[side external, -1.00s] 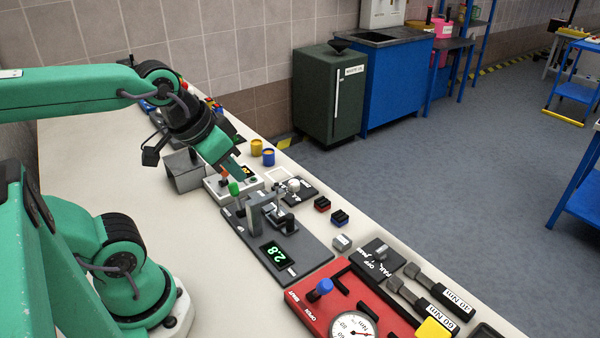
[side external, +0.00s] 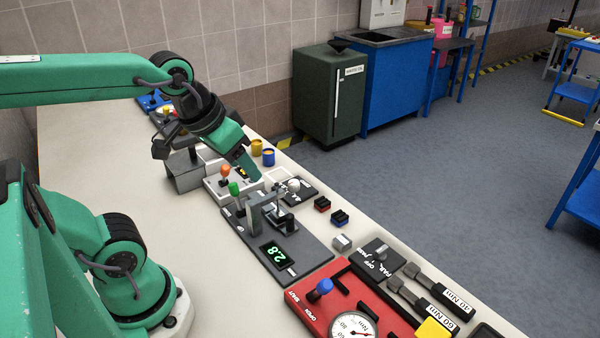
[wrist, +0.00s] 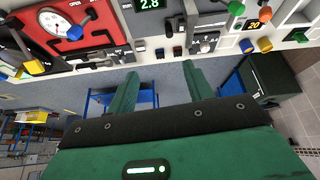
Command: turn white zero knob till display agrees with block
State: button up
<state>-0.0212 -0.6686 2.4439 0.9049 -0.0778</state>
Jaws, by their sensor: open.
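The grey gauge base (side external: 312,250) has a green display (side external: 275,252) reading 2.8; the display also shows at the top of the wrist view (wrist: 149,3). A grey stand with a silver fixture (side external: 281,217) is on the base. A white round knob (side external: 294,185) sits on a small black plate behind the base; its lettering is hard to read. A small silver block (side external: 342,242) lies beside the base at right; any marking is unreadable. My gripper (side external: 253,172) is open and empty, above the bench near the white box and left of the white knob. Its fingers (wrist: 161,88) are apart.
Yellow and blue cups (side external: 268,157) stand behind. Two small dark blocks (side external: 322,204) lie right of the knob plate. A red gauge case (side external: 375,305) fills the near right.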

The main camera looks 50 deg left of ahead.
jog(key=w+a+n+g, duration=0.1)
jog(key=w+a+n, duration=0.25)
jog(key=w, duration=0.35)
jog(key=n+g, duration=0.4)
jog(key=n, duration=0.9)
send_near(294, 182)
jog(key=shift+d+f, duration=0.1)
jog(key=shift+w+a+f, duration=0.15)
jog(key=shift+a+f, duration=0.05)
jog(key=shift+f, duration=0.15)
jog(key=shift+f, duration=0.15)
jog(key=shift+f, duration=3.75)
jog(key=c, duration=1)
jog(key=shift+o, duration=0.2)
